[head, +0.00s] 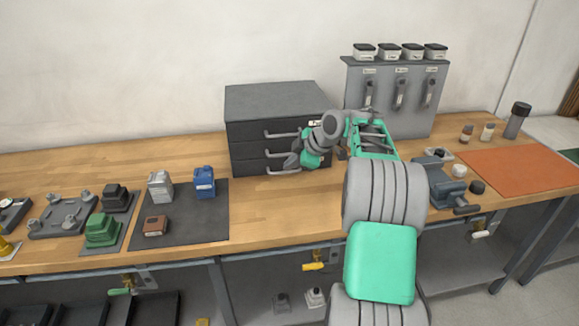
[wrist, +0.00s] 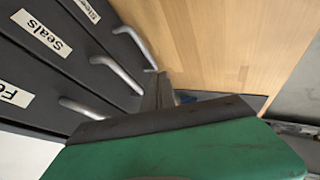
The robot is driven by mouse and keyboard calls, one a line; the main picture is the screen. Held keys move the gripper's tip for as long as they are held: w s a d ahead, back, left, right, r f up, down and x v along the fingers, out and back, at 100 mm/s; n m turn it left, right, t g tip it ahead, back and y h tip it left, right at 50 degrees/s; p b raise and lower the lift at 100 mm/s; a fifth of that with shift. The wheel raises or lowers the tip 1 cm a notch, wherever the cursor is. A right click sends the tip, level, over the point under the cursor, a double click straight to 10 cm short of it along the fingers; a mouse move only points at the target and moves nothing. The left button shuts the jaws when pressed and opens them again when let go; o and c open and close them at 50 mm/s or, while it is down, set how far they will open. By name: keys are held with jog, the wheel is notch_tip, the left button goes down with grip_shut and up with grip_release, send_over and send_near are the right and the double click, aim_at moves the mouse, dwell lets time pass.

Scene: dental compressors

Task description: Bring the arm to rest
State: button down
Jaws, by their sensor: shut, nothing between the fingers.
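My arm, in teal and grey, reaches up over the workbench (head: 270,211) and bends left at the wrist in the head view. My gripper (head: 291,162) hangs in front of the dark drawer cabinet (head: 265,102), close to its handles, and is small in that view. In the wrist view my gripper (wrist: 158,88) has its fingers together with nothing visible between them. The cabinet's drawer fronts (wrist: 50,50), with labels such as "Seals", are beside the fingers. I cannot tell whether the fingers touch a handle. The drawers look closed.
A grey panel (head: 408,118) with hanging handles and several small boxes on top stands behind my arm. A vise (head: 437,185) is right of my arm, near an orange mat (head: 520,167). A dark mat (head: 185,225) with small containers lies left. Bare wood lies before the cabinet.

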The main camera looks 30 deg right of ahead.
jog(key=v, duration=1)
jog(key=s+a+m+g+p, duration=0.1)
jog(key=s+a+m, duration=0.15)
jog(key=a, duration=0.55)
jog(key=s+a+m+g+p, duration=0.1)
jog(key=s+a+m, duration=0.15)
jog(key=a, duration=0.45)
jog(key=s+a+f+m+h, duration=0.1)
jog(key=s+a+f+m, duration=0.1)
jog(key=s, duration=0.4)
jog(key=s+a+f+m+g+h+p, duration=0.1)
jog(key=s+a+f+m, duration=0.2)
jog(key=s, duration=0.4)
jog(key=s+a+f+m+g+h, duration=0.1)
jog(key=s+a+f+m, duration=0.2)
jog(key=s, duration=0.4)
jog(key=shift+a+f, duration=0.25)
jog(key=shift+a, duration=0.05)
jog(key=shift+s, duration=0.1)
